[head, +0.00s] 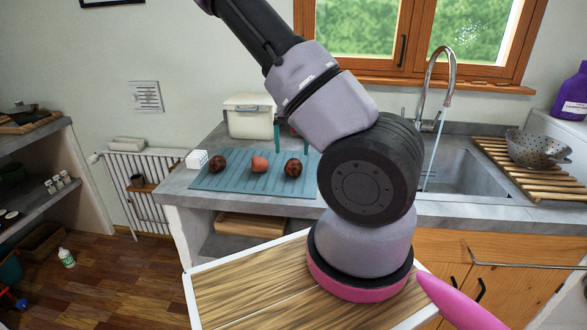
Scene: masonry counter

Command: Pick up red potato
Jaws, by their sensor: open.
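Three roundish items lie in a row on a ribbed blue-green mat (240,184) on the counter. The middle one (259,163) is the lightest and most pinkish red, and looks like the red potato. A dark reddish-brown one (217,164) lies to its left, and another dark mottled one (293,168) to its right. They are apart from each other, and nothing holds them. My arm stands to the right of the mat and leaves the picture at the top left. I cannot make out my gripper in the head view.
A white lidded box (249,116) stands behind the mat. Dark teal upright pieces (277,132) beside it are partly hidden by my arm. A small white block (197,160) sits at the mat's left corner. The sink (455,172) and tap (449,70) are to the right.

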